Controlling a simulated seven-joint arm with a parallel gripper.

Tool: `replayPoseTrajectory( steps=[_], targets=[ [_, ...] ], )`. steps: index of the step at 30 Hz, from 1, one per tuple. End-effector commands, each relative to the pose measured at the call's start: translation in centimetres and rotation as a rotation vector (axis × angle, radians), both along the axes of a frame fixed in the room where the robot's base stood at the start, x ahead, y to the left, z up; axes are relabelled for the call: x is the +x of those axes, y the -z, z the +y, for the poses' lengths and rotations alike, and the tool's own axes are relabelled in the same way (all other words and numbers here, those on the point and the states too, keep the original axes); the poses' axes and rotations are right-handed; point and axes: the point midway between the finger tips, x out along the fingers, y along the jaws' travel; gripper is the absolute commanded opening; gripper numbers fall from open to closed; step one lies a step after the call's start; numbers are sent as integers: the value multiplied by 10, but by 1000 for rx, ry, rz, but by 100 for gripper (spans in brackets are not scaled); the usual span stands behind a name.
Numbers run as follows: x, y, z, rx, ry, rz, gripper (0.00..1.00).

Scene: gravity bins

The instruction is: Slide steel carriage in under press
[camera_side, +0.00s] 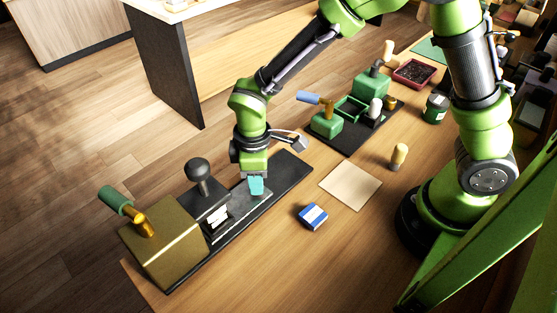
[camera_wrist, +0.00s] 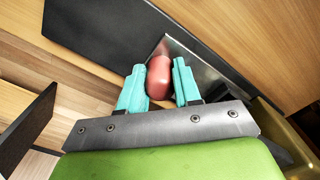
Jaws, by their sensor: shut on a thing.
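The steel carriage (camera_wrist: 211,66) is a flat grey plate with a rounded pinkish-red knob (camera_wrist: 159,77) standing on it. In the side view the carriage (camera_side: 243,208) lies on the long black base, close to the right side of the press. The press (camera_side: 205,198) is a dark block with a black ball knob on top and whitish parts at its front. My gripper (camera_side: 256,187) points down over the carriage. In the wrist view its teal fingers (camera_wrist: 159,88) are shut on the red knob. The fingers hide the knob in the side view.
A brass block (camera_side: 160,245) with a green-handled lever stands left of the press. The black base (camera_side: 292,170) is bare to the right of my gripper. A blue-and-white box (camera_side: 312,216), a tan sheet (camera_side: 350,186) and a small wooden-topped peg (camera_side: 398,156) lie nearby. A second green fixture (camera_side: 325,124) stands behind.

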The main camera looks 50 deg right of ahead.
Motion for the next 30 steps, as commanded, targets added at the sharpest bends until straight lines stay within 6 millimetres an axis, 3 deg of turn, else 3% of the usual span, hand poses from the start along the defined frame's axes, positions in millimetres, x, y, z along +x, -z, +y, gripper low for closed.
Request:
replayPoseTrajectory(
  steps=[10,11,15,25,30],
  targets=[
    [-2,0,8,5,-6,1,0],
    [-2,0,9,6,-7,1,37],
    [-2,0,8,5,-6,1,58],
    [-1,-3,5,1,-1,0,58],
    [0,-24,5,4,-2,-4,58]
  ],
)
